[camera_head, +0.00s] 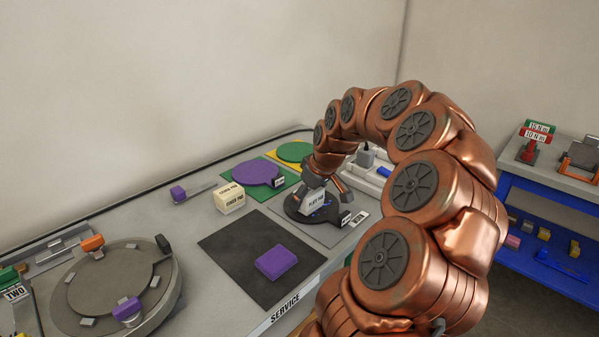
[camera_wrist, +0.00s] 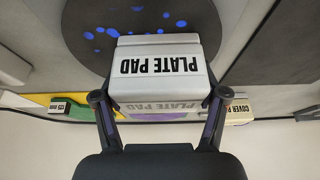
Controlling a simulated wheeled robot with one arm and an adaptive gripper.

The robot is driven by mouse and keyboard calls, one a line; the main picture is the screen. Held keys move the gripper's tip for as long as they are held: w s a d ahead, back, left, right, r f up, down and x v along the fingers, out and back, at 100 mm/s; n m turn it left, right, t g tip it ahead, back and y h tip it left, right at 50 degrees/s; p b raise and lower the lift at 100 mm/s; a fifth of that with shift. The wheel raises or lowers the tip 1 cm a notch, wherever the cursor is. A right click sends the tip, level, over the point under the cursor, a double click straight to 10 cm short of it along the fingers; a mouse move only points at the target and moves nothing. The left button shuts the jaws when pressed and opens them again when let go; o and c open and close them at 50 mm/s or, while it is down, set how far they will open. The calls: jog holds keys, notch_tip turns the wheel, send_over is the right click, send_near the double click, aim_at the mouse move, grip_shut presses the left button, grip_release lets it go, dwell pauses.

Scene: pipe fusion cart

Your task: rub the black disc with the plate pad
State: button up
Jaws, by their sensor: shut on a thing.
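The plate pad (camera_head: 312,202) is a white block labelled PLATE PAD; it also shows in the wrist view (camera_wrist: 158,68). My gripper (camera_wrist: 158,97) is shut on it, one finger at each side. The black disc (camera_wrist: 210,28) lies beneath the pad and reaches beyond it, with blue spots (camera_wrist: 98,30) on its face. In the head view the black disc (camera_head: 292,208) sits on a grey mat, partly hidden by the pad and my gripper. The pad is over the disc; I cannot tell whether they touch.
A cream cover pad (camera_head: 230,198) stands left of the disc. A purple disc (camera_head: 254,171) on a green mat and a green disc (camera_head: 294,151) lie behind. A purple block (camera_head: 276,261) rests on a black mat (camera_head: 232,252) in front. A round grey fixture (camera_head: 85,300) stands left.

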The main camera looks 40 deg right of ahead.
jog(key=shift+d+p, duration=1.3)
jog(key=shift+d, duration=1.5)
jog(key=shift+r+p, duration=0.1)
jog(key=shift+p, duration=0.2)
jog(key=shift+a+f, duration=0.2)
jog(key=shift+a, duration=0.25)
jog(key=shift+s+a, duration=0.1)
jog(key=shift+a, duration=3.6)
jog(key=shift+w+r+p, duration=0.2)
jog(key=shift+p, duration=0.2)
jog(key=shift+w, duration=0.6)
jog(key=shift+s+d+f, duration=0.15)
jog(key=shift+d, duration=3.95)
jog(key=shift+d+f+b, duration=0.1)
jog(key=shift+f+b, duration=0.05)
jog(key=shift+b, duration=0.2)
jog(key=shift+a+b, duration=1.95)
jog(key=shift+a, duration=2.1)
jog(key=shift+a+r, duration=0.15)
jog(key=shift+r, duration=1.2)
jog(key=shift+r+p, duration=0.95)
jog(key=shift+r, duration=2)
